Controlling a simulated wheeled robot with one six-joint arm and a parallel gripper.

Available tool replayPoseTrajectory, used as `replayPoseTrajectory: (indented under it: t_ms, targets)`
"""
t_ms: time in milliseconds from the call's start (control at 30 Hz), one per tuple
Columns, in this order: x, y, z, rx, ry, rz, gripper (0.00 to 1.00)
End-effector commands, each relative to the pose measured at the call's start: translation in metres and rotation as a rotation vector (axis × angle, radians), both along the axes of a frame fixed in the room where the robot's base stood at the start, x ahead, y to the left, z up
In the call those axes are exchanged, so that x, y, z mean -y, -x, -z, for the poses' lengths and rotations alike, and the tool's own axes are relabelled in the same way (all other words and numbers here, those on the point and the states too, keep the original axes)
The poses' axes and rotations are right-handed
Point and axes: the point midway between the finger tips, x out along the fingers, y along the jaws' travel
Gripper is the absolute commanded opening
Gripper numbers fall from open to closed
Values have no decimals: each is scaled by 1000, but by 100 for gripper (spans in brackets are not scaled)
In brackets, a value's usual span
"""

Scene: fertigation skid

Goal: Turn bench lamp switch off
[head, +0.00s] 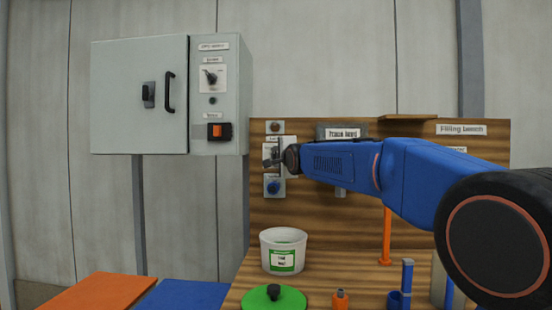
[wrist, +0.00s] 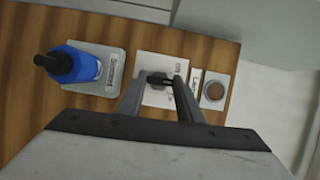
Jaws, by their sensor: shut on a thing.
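The bench lamp switch shows in the wrist view as a white plate (wrist: 155,65) with a small dark lever (wrist: 160,79). My gripper (wrist: 161,84) is shut on the lever, one finger on each side of it. In the head view my gripper (head: 271,157) reaches from the right to the white plate (head: 289,143) on the wooden back panel and hides most of the switch. The print on the plate is too small to read, and the lever's exact position cannot be told.
A round brown-red indicator (wrist: 215,90) sits beside the switch, and a blue plug (wrist: 82,66) on the other side. A grey cabinet (head: 125,100) hangs at left. Below stand a white tub (head: 283,240), a green lid (head: 262,299) and an orange post (head: 387,235).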

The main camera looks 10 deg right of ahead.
Motion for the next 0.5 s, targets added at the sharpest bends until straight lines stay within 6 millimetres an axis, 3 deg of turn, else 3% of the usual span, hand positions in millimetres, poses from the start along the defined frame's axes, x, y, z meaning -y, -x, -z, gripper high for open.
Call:
replayPoseTrajectory:
  t_ms: [500]
  targets:
    - [0,-1,1,-40,112,3,10]
